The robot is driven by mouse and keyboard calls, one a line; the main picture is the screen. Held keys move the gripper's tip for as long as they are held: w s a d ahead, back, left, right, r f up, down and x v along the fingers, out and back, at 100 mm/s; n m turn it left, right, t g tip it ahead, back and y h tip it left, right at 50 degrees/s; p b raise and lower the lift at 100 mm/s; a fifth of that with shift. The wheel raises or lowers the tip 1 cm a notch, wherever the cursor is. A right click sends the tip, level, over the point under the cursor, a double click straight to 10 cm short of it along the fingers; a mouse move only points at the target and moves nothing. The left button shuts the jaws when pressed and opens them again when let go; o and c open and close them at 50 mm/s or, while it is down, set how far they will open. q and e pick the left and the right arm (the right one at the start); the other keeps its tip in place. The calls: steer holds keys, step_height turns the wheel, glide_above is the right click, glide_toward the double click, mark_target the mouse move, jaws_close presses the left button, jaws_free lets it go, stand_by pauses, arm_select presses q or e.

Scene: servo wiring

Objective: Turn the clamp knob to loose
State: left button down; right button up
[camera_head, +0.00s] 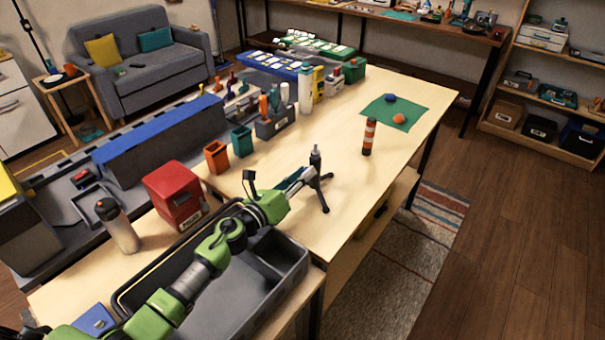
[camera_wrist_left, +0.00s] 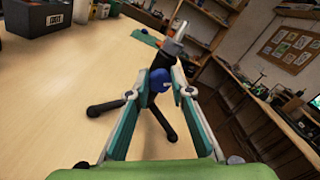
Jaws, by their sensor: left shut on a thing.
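A small black tripod stand (camera_head: 324,183) stands upright on the pale wooden table, with its legs spread. In the left wrist view the stand (camera_wrist_left: 166,122) rises between my fingers. The blue clamp knob (camera_wrist_left: 158,84) sits on its near side, between my fingertips. My left gripper (camera_head: 304,177) reaches the stand from the left at knob height and is shut on the knob; in the left wrist view its fingertips (camera_wrist_left: 160,86) flank it. In the head view the knob is hidden by the gripper. Its pointing direction is not readable. My right gripper is not in view.
A green mat (camera_head: 406,106) lies farther back. A red box (camera_head: 174,194), an orange cup (camera_head: 216,157) and a teal cup (camera_head: 242,140) stand to the left. A grey tray (camera_head: 291,288) lies beneath my left arm.

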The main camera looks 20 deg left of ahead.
arm_select(q)
steer(key=n+p, duration=0.1)
steer(key=n, duration=0.4)
steer(key=n+p, duration=0.1)
steer(key=n, duration=0.4)
steer(key=shift+a+f+n, duration=0.15)
steer(key=shift+f+n, duration=0.05)
steer(key=shift+n, duration=0.9)
steer(key=c, duration=1.8)
jaws_free()
